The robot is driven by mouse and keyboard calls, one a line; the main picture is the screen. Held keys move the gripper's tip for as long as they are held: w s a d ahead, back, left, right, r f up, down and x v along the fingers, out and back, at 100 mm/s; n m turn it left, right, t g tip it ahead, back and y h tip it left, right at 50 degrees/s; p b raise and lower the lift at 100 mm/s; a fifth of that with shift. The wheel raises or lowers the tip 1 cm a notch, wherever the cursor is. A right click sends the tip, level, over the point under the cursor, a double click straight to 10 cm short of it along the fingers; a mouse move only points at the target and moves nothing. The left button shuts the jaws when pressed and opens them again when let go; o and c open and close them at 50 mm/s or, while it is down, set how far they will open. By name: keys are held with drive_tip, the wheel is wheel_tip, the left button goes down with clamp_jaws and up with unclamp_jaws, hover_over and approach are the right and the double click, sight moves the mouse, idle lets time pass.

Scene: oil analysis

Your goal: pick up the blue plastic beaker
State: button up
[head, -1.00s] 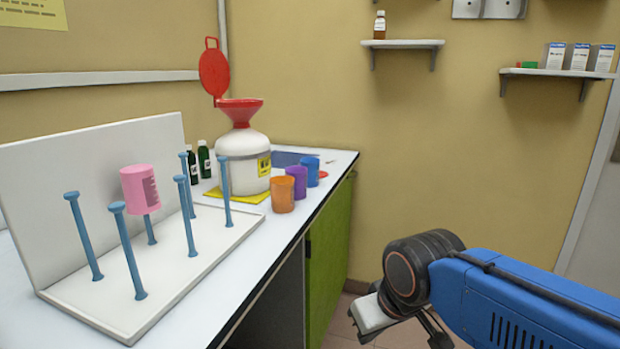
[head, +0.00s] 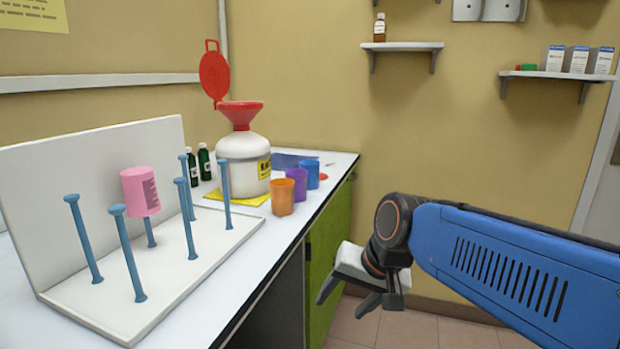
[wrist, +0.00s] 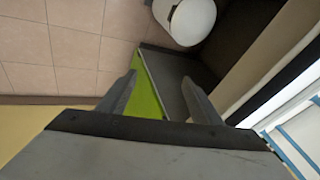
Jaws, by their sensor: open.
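The blue plastic beaker (head: 309,175) stands upright on the white counter in the head view. It is the rearmost of three beakers in a row, behind the purple beaker (head: 297,184) and the orange beaker (head: 282,197). My gripper (head: 345,300) is open and empty, out beyond the counter's front edge and lower than the beakers, to their right in the picture. In the wrist view its two fingers (wrist: 160,100) are spread apart with nothing between them. The blue beaker is not in the wrist view.
A white jug with a red funnel (head: 243,160) stands left of the beakers. A drying rack (head: 150,290) with blue pegs holds a pink beaker (head: 140,192). The counter edge and green cabinet (head: 330,245) lie beside my gripper. A round white object (wrist: 190,20) shows in the wrist view.

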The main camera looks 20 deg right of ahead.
drive_tip(key=w+d+r+m+t+y, duration=0.1)
drive_tip(key=w+r+m+t+y, duration=0.1)
drive_tip(key=w+r+m, duration=0.6)
drive_tip(key=m+t, duration=0.5)
drive_tip(key=m, duration=1.3)
approach(316, 173)
drive_tip(key=shift+y, duration=0.4)
drive_tip(key=x, duration=0.8)
drive_tip(key=shift+w+d+f, duration=0.15)
drive_tip(key=shift+w+f, duration=0.05)
drive_tip(key=shift+w, duration=0.05)
drive_tip(key=shift+d+f+x, duration=0.1)
drive_tip(key=shift+f+x, duration=0.05)
drive_tip(key=shift+x, duration=1.15)
drive_tip(key=shift+d+f+x, duration=0.1)
drive_tip(key=shift+f+x, duration=0.05)
drive_tip(key=shift+x, duration=1.2)
drive_tip(key=shift+r, duration=0.1)
drive_tip(key=c, duration=0.9)
